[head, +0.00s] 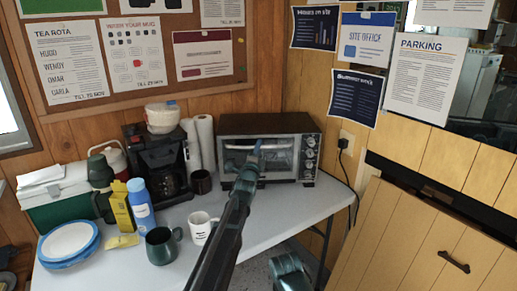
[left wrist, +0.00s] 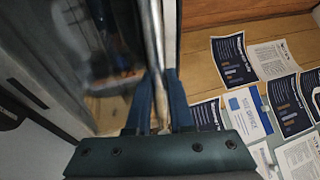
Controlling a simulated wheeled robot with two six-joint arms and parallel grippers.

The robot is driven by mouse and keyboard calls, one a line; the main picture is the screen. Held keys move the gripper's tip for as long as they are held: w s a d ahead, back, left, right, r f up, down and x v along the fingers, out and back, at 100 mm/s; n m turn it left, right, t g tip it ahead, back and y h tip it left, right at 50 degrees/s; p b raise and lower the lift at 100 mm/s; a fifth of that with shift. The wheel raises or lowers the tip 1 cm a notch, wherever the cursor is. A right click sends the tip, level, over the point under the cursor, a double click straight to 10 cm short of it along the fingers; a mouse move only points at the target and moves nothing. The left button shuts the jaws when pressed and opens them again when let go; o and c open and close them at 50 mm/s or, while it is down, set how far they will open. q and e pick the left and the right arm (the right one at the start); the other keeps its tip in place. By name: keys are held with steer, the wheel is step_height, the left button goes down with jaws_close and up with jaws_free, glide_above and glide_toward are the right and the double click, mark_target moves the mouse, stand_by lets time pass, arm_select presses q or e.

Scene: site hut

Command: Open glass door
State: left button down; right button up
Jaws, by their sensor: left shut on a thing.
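The toaster oven (head: 232,125) stands on the table against the back wall, with its knobs on the right of its front. Its glass door (head: 279,163) looks upright and closed, with a pale bar handle along its top edge. My left gripper (head: 257,150) reaches the front of the oven and is shut on the handle near its middle. In the left wrist view the two fingers (left wrist: 157,100) close around the handle bar (left wrist: 157,45), with the dark glass door (left wrist: 75,45) to the left. My arm hides part of the door.
The white table (head: 285,208) is clear in front of the oven at right. A white mug (head: 199,229), a dark green mug (head: 160,246) and a blue bottle (head: 141,208) stand left of my arm. A black mug (head: 201,182) and coffee maker (head: 157,160) stand left of the oven.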

stand_by(0.8)
arm_select(q)
steer(key=s+d+f+m+t+h+b, duration=0.1)
steer(key=s+f+t+b, duration=0.2)
steer(key=s+b, duration=0.6)
steer(key=shift+s+f+m+t+b, duration=0.4)
steer(key=shift+f+b, duration=0.95)
steer(key=shift+b, duration=0.55)
steer(key=shift+d, duration=0.1)
steer(key=c, duration=0.8)
jaws_free()
steer(key=shift+h, duration=0.3)
